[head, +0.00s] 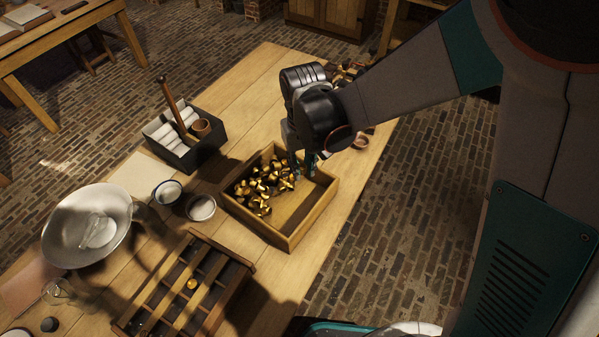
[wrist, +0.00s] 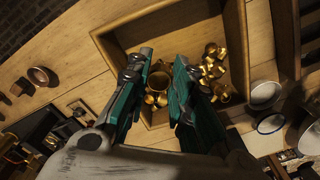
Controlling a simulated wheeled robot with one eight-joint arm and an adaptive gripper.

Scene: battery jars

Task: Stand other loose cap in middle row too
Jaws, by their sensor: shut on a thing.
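My gripper (head: 308,166) reaches down into the shallow wooden tray (head: 266,237), over its far end. In the wrist view, my gripper (wrist: 163,62) is shut on a brass cap (wrist: 157,81), partly hidden between the fingers. Several brass caps (head: 262,186) lie heaped in the tray's left part; they also show right of the fingers in the wrist view (wrist: 214,68). The slatted wooden rack (head: 228,252) stands nearer the front, with long rows. One brass cap (head: 191,284) shows in about its middle; its exact row is hard to tell.
A dark box of white rolls (head: 183,151) with an upright wooden handle stands left of the tray. The tray's near right floor is bare.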

